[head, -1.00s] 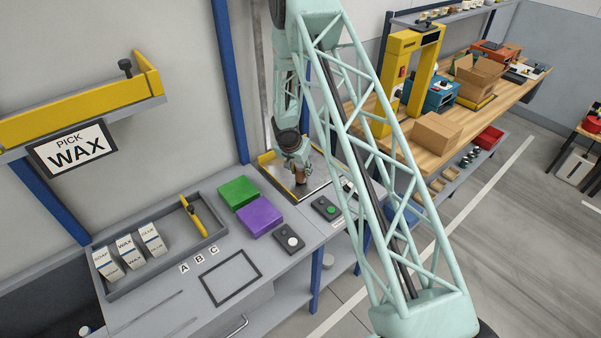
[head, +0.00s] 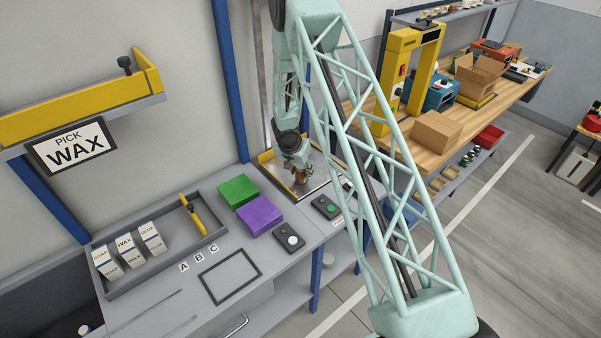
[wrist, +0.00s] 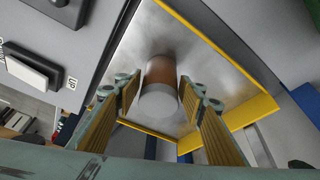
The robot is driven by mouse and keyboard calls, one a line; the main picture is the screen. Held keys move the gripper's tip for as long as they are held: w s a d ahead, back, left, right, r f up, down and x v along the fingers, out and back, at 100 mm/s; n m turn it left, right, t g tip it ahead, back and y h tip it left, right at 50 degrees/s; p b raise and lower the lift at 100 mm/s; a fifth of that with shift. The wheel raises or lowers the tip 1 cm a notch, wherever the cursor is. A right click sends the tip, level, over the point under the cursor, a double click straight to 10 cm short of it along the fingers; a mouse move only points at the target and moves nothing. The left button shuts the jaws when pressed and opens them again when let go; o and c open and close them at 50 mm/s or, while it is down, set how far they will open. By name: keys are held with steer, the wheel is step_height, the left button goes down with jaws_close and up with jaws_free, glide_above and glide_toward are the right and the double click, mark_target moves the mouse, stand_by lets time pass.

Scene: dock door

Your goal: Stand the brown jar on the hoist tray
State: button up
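The brown jar (wrist: 160,75) has a pale grey lid facing the wrist camera. It appears upright on the bare metal hoist tray (wrist: 205,65), which has a yellow rim. In the head view the jar (head: 300,177) is small and partly covered by my gripper (head: 300,173), over the tray (head: 322,172). In the wrist view the fingers of my gripper (wrist: 160,92) are on either side of the jar, with narrow gaps showing between pads and jar. The gripper looks open around it. The jar's contact with the tray is hard to see exactly.
A control box with a switch marked UP (wrist: 30,68) is beside the tray. Green (head: 238,191) and purple (head: 259,216) blocks and a button box (head: 289,240) lie on the bench left of the tray. A blue post (head: 230,80) rises behind.

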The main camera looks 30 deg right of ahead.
steer(key=shift+o, duration=1)
steer(key=shift+r+p, duration=0.25)
steer(key=shift+p, duration=0.2)
steer(key=b+v, duration=0.1)
steer(key=v, duration=1.1)
